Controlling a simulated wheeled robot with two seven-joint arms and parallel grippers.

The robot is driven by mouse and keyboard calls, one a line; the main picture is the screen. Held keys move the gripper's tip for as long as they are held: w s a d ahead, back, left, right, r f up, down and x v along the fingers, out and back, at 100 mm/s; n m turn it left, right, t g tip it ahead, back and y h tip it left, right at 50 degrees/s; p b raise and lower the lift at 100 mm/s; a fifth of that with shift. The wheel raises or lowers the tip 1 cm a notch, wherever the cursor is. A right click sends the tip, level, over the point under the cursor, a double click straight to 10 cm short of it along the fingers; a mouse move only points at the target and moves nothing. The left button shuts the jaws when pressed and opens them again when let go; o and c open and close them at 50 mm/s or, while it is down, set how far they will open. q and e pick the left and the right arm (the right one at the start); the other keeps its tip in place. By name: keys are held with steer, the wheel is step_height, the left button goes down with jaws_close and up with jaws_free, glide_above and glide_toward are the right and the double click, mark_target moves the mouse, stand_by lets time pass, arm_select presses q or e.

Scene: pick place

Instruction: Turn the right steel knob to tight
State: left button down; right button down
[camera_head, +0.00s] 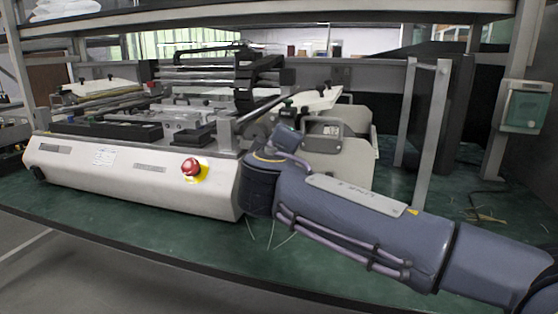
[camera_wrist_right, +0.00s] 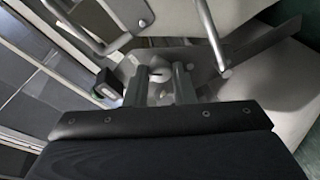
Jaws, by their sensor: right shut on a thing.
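The right steel knob (camera_wrist_right: 158,73) is a small pale metal piece on a grey bracket of the machine in the right wrist view. My right gripper (camera_wrist_right: 160,78) has its two grey fingers on either side of it and is shut on it. In the head view my right arm reaches in from the right to the machine's right end, and the wrist hides most of the fingers and the knob. I cannot read whether the knob is loose or tight. My left gripper is in neither view.
The white machine (camera_head: 120,178) stands on a green bench (camera_head: 140,236). A red emergency button (camera_head: 191,167) is on its front. Metal rods and a handle (camera_wrist_right: 210,35) are close around the fingers. A steel post frame (camera_head: 433,130) stands to the right.

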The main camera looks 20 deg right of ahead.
steer(key=shift+f, duration=0.1)
stand_by(0.4)
steer(key=c, duration=1.2)
jaws_free()
steer(key=v, duration=0.8)
steer(key=shift+p, duration=0.45)
